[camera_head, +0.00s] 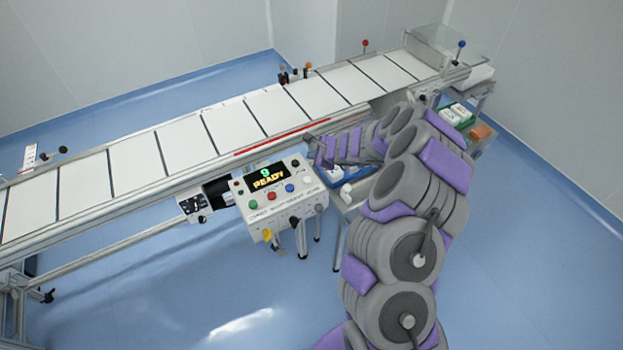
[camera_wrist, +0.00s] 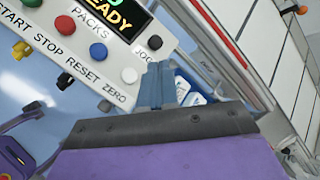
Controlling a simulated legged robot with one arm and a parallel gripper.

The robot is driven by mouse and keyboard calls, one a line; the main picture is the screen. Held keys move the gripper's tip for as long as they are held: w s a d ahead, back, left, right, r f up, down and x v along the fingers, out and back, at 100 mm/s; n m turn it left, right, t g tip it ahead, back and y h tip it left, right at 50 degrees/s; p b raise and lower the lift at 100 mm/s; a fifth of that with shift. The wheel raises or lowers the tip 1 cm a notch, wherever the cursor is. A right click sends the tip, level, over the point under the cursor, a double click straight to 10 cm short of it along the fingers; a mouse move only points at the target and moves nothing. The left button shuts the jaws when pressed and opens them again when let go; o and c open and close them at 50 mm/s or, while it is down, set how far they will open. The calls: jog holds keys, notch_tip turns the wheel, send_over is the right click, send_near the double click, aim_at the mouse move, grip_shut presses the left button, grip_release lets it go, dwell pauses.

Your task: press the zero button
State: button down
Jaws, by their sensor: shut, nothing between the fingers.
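The control box (camera_head: 262,217) stands in front of the conveyor with a row of green, red, blue and white buttons. The white zero button (camera_head: 307,180) is at the right end of the row. In the wrist view the zero button (camera_wrist: 128,74) sits above the ZERO label, just left of my fingertips. My gripper (camera_wrist: 157,66) is shut and empty, with its tips appearing beside the panel's right edge. The gap between tips and panel is hard to judge. In the head view my gripper (camera_head: 309,138) is above and behind the box's right end.
The blue button (camera_head: 289,188) is beside the zero button. A black jog knob (camera_wrist: 155,42) is close to my fingertips. The display (camera_head: 267,176) reads "9 READY". The conveyor (camera_head: 180,145) runs behind the box. A blue bin (camera_head: 323,178) with white items is to its right.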

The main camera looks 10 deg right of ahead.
jog(key=a+f+b, duration=0.2)
jog(key=a+f, duration=0.1)
jog(key=shift+a+f+b, duration=0.3)
jog(key=shift+b, duration=0.1)
jog(key=b, duration=0.4)
send_over(310, 181)
jog(key=f, duration=0.4)
jog(key=shift+d+f, duration=0.15)
jog(key=shift+d, duration=0.2)
jog(key=shift+w+f, duration=0.1)
jog(key=shift+f, duration=0.2)
jog(key=shift+a+f, duration=0.1)
jog(key=shift+a, duration=1.05)
jog(key=shift+d, duration=1)
jog(key=shift+a, duration=0.85)
jog(key=shift+d, duration=0.7)
